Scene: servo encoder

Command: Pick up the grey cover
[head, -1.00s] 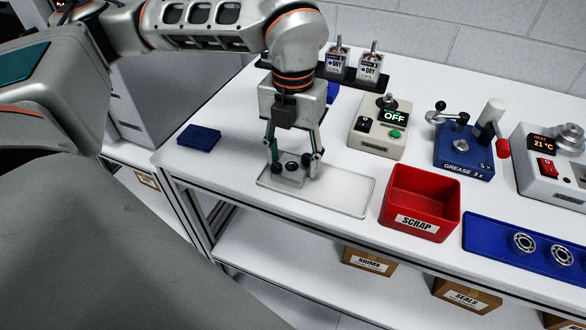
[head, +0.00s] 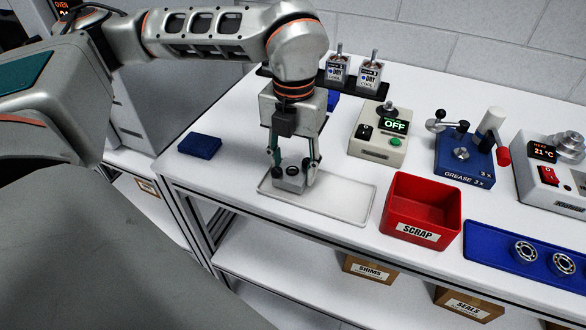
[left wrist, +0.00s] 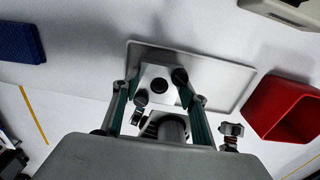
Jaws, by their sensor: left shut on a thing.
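The grey cover (head: 290,183) is a small block with dark round spots on top, at the left end of a pale shallow tray (head: 345,201). My left gripper (head: 293,174) points down over it and is shut on it, one finger on each side. In the left wrist view the cover (left wrist: 158,76) shows between the fingertips (left wrist: 168,101), with the tray (left wrist: 215,75) behind it. I cannot tell whether the cover rests on the tray or is slightly above it. My right gripper is not in view.
A red scrap bin (head: 421,212) stands right of the tray, and a blue pad (head: 200,146) lies to the left. Behind are a device reading OFF (head: 379,135) and a blue grease unit (head: 464,160). A blue bearing tray (head: 490,250) is at right.

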